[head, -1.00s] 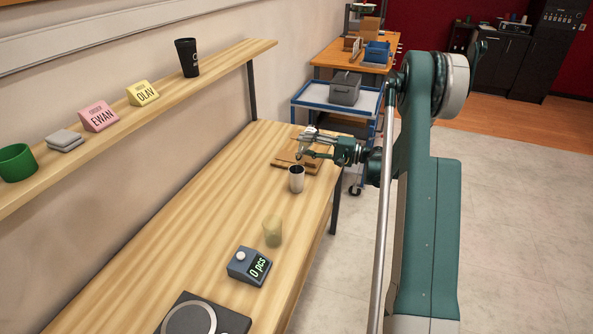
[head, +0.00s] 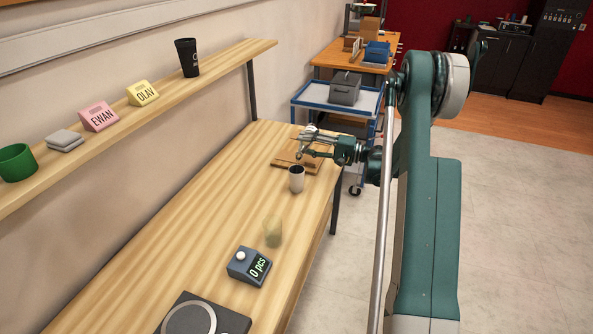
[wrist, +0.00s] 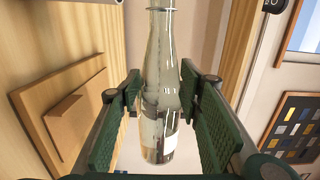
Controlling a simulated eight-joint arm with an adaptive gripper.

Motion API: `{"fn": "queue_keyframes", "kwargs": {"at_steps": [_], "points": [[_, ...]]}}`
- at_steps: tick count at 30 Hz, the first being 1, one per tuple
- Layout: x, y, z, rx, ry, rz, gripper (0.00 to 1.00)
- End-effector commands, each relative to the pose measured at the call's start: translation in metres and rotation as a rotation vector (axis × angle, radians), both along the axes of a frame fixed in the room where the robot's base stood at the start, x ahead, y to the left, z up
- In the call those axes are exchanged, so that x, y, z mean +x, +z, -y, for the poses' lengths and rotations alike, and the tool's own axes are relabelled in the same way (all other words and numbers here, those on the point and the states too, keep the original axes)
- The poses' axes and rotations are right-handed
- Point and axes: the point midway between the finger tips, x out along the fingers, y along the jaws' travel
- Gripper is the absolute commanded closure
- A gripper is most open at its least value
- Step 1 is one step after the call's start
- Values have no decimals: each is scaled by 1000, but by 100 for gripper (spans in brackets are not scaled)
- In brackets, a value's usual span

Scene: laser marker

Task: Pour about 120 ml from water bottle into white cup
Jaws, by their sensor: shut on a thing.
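The white cup (head: 296,180) stands upright on the table near its right edge, in front of a wooden board. My gripper (head: 305,148) is above that board, beyond the cup. In the wrist view my gripper (wrist: 160,88) is shut on the clear glass water bottle (wrist: 158,60), with one green finger on each side. The bottle has a pale label low on it, and its top is cut off by the picture. It seems tilted well over relative to the table; the exact angle is unclear. I cannot make out any stream of water.
A wooden board (head: 283,162) lies under my gripper. A translucent yellowish cup (head: 273,232), a counter reading "0 pcs" (head: 250,266) and a dark device (head: 205,315) stand nearer on the table. A wall shelf (head: 225,62) holds a black cup, name blocks and a green mug.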

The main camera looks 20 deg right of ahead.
Motion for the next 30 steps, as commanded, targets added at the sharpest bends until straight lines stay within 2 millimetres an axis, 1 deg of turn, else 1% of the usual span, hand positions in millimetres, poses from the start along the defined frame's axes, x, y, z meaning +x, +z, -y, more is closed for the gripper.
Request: {"fn": "queue_keyframes", "kwargs": {"at_steps": [30], "points": [[2,5,2,-28,0,33,86]]}}
